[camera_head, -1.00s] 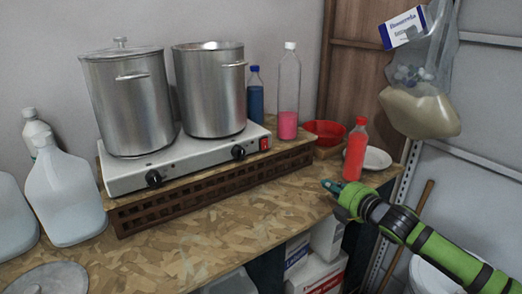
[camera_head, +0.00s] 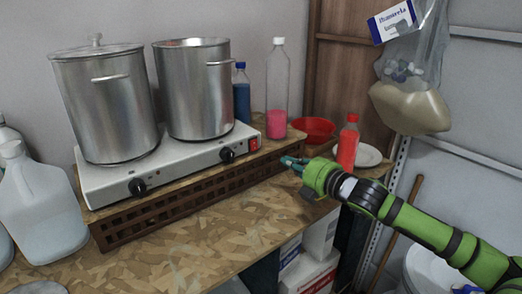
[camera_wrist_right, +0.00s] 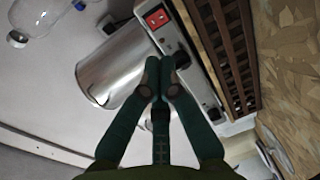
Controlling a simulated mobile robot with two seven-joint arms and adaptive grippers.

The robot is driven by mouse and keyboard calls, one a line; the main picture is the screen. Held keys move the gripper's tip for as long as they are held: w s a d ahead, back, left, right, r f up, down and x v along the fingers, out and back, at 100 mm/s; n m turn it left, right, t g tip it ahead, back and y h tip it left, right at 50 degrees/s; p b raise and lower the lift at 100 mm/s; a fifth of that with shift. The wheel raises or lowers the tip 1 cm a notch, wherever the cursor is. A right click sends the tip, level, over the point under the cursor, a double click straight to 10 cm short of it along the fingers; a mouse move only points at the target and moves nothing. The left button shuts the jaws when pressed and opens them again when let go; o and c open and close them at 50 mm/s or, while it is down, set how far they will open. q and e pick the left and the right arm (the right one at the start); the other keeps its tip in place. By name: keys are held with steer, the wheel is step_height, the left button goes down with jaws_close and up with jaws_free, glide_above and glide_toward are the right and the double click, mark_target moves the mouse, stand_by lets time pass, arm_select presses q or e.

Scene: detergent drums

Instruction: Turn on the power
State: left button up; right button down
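The red power switch (camera_head: 254,143) sits at the right end of the front of a white two-burner hot plate (camera_head: 110,188). The switch also shows in the right wrist view (camera_wrist_right: 157,18), just beyond my fingertips. The hot plate has two black knobs and stands on a wooden lattice stand (camera_head: 190,205). My right gripper (camera_head: 287,160) is to the right of the switch and apart from it, over the stand's right end. In the right wrist view its fingertips (camera_wrist_right: 160,65) are together with nothing between them. My left gripper is in neither view.
A lidded pot (camera_head: 105,110) and an open pot (camera_head: 195,95) stand on the hot plate. A pink-filled bottle (camera_head: 277,100), blue bottle (camera_head: 242,95), red bowl (camera_head: 313,130) and red bottle (camera_head: 348,145) are behind and right. The front worktop (camera_head: 200,245) is clear.

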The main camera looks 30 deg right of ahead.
mark_target(255, 146)
steer(key=w+p, duration=0.1)
steer(key=w, duration=0.2)
steer(key=w+p, duration=0.1)
steer(key=w, duration=0.3)
steer(key=w+f+p, duration=0.1)
steer(key=w, duration=0.3)
steer(key=shift+a+p, duration=0.4)
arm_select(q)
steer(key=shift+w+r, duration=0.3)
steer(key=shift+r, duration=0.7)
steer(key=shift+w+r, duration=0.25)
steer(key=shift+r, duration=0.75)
arm_select(e)
steer(key=shift+w+f, duration=0.25)
steer(key=shift+w, duration=0.3)
steer(key=shift+w+f+b, duration=0.1)
steer(key=shift+f+b, duration=0.1)
steer(key=shift+b, duration=0.15)
steer(key=t+b, duration=0.1)
steer(key=b, duration=0.2)
steer(key=f+t+b, duration=0.1)
steer(key=b, duration=0.2)
steer(key=shift+w, duration=0.15)
steer(key=shift+r+p, duration=0.6)
steer(key=shift+p, duration=0.05)
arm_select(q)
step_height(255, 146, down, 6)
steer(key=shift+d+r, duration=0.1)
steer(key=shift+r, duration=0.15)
